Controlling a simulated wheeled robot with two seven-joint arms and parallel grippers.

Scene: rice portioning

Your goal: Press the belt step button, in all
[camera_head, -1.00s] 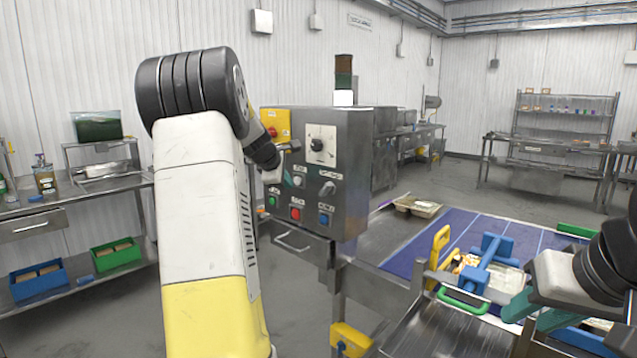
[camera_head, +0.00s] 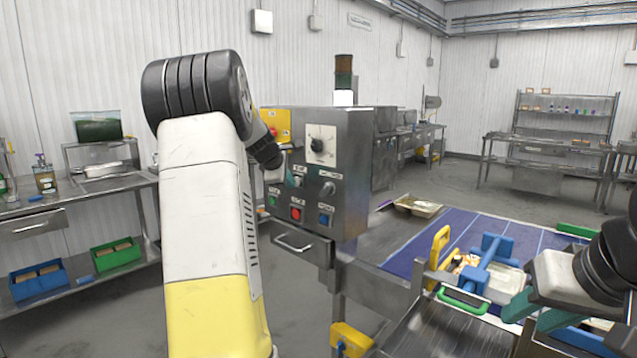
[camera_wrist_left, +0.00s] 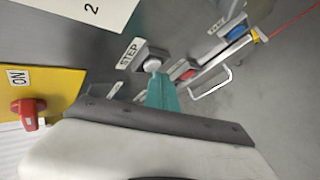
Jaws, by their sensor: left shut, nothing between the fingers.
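The belt step button is a pale round knob (camera_wrist_left: 152,65) beside a STEP label in the left wrist view. It also shows on the front of the grey control box (camera_head: 349,150) in the head view, as a small pale button (camera_head: 298,181). My left gripper (camera_wrist_left: 158,80) is shut and empty, its teal fingertips right at the button. I cannot tell whether they touch it. In the head view my own arm hides most of this gripper. My right gripper is partly in view at the right edge, with teal fingers (camera_head: 545,322); its opening is unclear.
A red knob on a yellow plate (camera_wrist_left: 62,88) is on the box's side. A drawer handle (camera_head: 293,243) sticks out below. The blue belt (camera_head: 430,240) lies right.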

